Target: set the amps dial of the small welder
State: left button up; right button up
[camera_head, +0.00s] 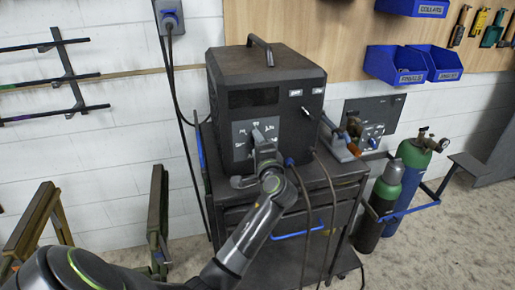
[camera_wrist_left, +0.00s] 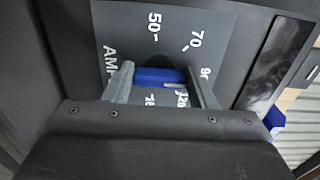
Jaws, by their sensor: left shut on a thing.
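The small welder (camera_head: 266,62) is a dark box with a top handle, standing on a cart. Its grey amps panel (camera_head: 242,132) is on the lower front. My left gripper (camera_head: 262,150) is at this panel and hides most of the dial in the head view. In the left wrist view, the amps panel (camera_wrist_left: 122,22) shows printed numbers such as 50 and 70. The dial knob (camera_wrist_left: 158,76), with a blue part, sits between the two fingers of my left gripper (camera_wrist_left: 162,85), which is shut on it. The dial's pointer setting cannot be read. My right gripper is not in view.
The dark cart (camera_head: 340,172) carries the welder and a small clamp-like tool (camera_head: 342,138) to its right. Cables hang from the welder's front. Metal stands (camera_head: 38,220) are at the left.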

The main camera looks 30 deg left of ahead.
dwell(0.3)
pick_arm(q)
jog(key=o, duration=1)
